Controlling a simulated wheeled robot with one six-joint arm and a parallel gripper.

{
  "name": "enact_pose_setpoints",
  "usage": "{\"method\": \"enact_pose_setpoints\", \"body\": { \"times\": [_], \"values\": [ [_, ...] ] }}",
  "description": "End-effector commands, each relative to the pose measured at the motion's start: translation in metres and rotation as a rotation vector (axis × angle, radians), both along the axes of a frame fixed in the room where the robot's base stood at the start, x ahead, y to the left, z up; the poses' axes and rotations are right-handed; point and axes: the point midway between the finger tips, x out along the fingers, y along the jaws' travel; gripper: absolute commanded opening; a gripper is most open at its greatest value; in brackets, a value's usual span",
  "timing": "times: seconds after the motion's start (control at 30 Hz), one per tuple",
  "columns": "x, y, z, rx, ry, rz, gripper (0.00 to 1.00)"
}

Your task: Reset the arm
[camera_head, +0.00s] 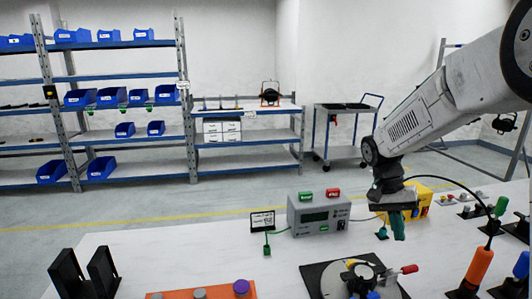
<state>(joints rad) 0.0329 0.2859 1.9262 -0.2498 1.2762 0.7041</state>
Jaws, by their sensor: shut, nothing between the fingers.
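My arm reaches in from the upper right of the head camera view. My gripper (398,232) points down over the white table (200,256) and its fingers are shut with nothing between them. It is in front of a yellow box (424,199) and partly covers it. It hangs to the right of a grey instrument box (319,216) with a dark display. Whether the fingertips touch anything is too small to tell.
A round metal fixture on a black plate (318,275) lies in front of my gripper. An orange-handled tool (476,268) stands at right, with a dark cable arching near it. A black upright holder (66,272) stands at left. Shelves with blue bins (108,95) and a cart (340,132) stand behind.

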Motion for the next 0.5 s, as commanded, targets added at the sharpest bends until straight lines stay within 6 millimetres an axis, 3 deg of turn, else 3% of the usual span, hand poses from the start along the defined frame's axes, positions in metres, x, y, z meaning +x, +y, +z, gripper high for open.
{"method": "enact_pose_setpoints", "body": {
  "times": [0.2, 0.5],
  "values": [
    [-0.083, 0.022, 0.043, 0.163, -0.023, 0.253, 0.00],
    [-0.192, 0.047, 0.071, 0.301, -0.124, 0.528, 0.00]
  ]
}}
